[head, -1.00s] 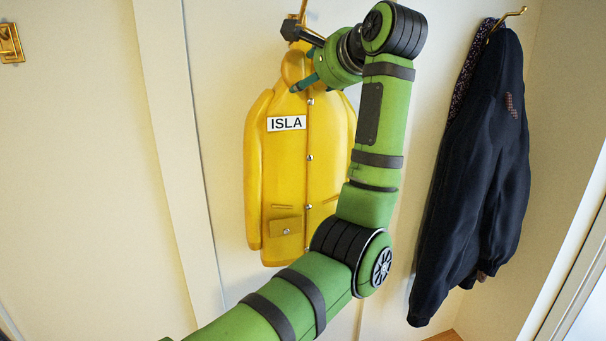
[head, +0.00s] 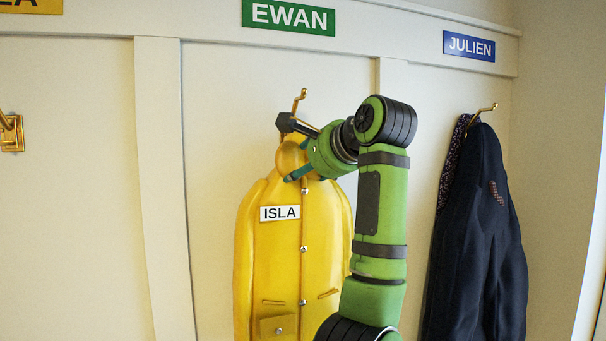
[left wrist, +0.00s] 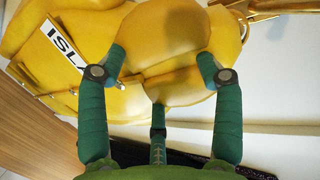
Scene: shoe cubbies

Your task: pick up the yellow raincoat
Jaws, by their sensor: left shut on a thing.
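The yellow raincoat (head: 275,250) with a white ISLA label hangs against the cream panel, below a brass hook (head: 299,99) under the green EWAN sign. My left gripper (head: 288,150) is shut on the raincoat at its hood, close under the hook. In the left wrist view the teal fingers of the gripper (left wrist: 160,75) close around the rounded yellow hood, with the raincoat (left wrist: 90,30) behind. I cannot tell whether the coat's top is still on the hook. My left arm hides part of the coat's right side. My right gripper is not in view.
A navy jacket (head: 475,240) hangs on another brass hook (head: 481,111) to the right, below the blue JULIEN sign (head: 468,46). The green EWAN sign (head: 288,17) is on the rail above. A third brass hook (head: 11,131) at the far left looks empty.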

